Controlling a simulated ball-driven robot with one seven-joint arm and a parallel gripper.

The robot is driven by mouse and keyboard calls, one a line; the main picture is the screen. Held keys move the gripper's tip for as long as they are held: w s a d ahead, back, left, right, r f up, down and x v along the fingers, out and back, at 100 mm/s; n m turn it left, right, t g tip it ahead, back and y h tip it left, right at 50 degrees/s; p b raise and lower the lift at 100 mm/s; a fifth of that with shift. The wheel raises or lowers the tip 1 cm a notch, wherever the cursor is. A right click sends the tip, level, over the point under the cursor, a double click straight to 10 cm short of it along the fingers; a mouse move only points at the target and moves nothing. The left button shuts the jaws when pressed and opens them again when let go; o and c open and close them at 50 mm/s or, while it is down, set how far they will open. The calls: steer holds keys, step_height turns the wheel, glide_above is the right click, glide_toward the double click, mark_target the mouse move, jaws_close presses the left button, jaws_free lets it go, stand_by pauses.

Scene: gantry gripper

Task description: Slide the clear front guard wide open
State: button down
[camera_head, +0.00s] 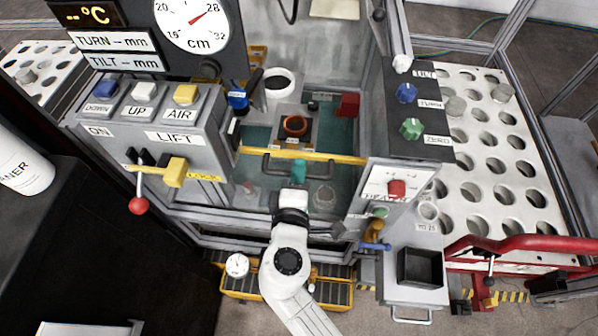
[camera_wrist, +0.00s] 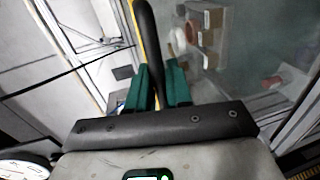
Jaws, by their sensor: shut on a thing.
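The clear front guard (camera_head: 330,157) has a yellow top edge and spans the front of the machine between the two control boxes. A dark bar handle (camera_head: 332,175) runs across it just below that edge. My gripper (camera_head: 299,172), with green fingers, is at the middle of the handle and shut on it. In the wrist view, the dark handle (camera_wrist: 147,35) rises between the two green fingers of my gripper (camera_wrist: 158,85), and the guard's yellow edge (camera_wrist: 133,20) runs beside it. The fingers hide part of the handle.
The lift box (camera_head: 170,135) with a yellow lever (camera_head: 174,172) and red-knobbed rod (camera_head: 138,205) stands left. The heater panel (camera_head: 395,187) and black bin (camera_head: 420,266) are right. Inside are an orange-brown ring (camera_head: 295,126) and a red block (camera_head: 348,104).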

steer(key=shift+f, duration=0.1)
step_height(320, 180, down, 32)
steer(key=b, duration=3)
steer(key=shift+b, duration=0.3)
steer(key=c, duration=1.2)
jaws_free()
steer(key=shift+c, duration=0.2)
steer(key=p+v, duration=0.1)
steer(key=v, duration=1)
